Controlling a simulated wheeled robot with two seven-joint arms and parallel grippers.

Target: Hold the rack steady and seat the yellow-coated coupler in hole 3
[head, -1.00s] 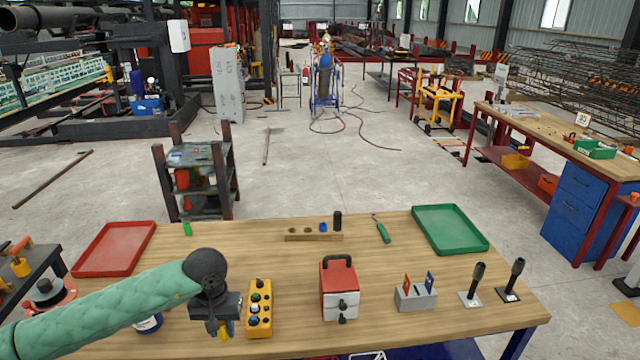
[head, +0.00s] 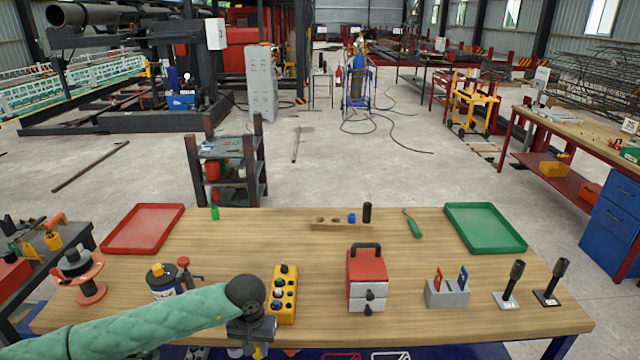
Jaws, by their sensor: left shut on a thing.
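The wooden rack (head: 326,227) lies at the back middle of the table. Two open holes show in its left part. A blue coupler (head: 352,218) sits in it to the right of them, and a taller black piece (head: 367,212) stands at its right end. My left gripper (head: 257,345) is over the table's front edge, pointing down and well away from the rack. It is shut on a small yellow piece (head: 258,352), likely the yellow-coated coupler, mostly hidden by the fingers and the picture edge. My right gripper is out of view.
A yellow button box (head: 284,300) is close beside my left gripper. A red-and-white case (head: 367,275), a grey holder (head: 447,293) and two black-handled tools stand to the right. A red tray (head: 143,229) and a green tray (head: 485,228) lie at the back corners.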

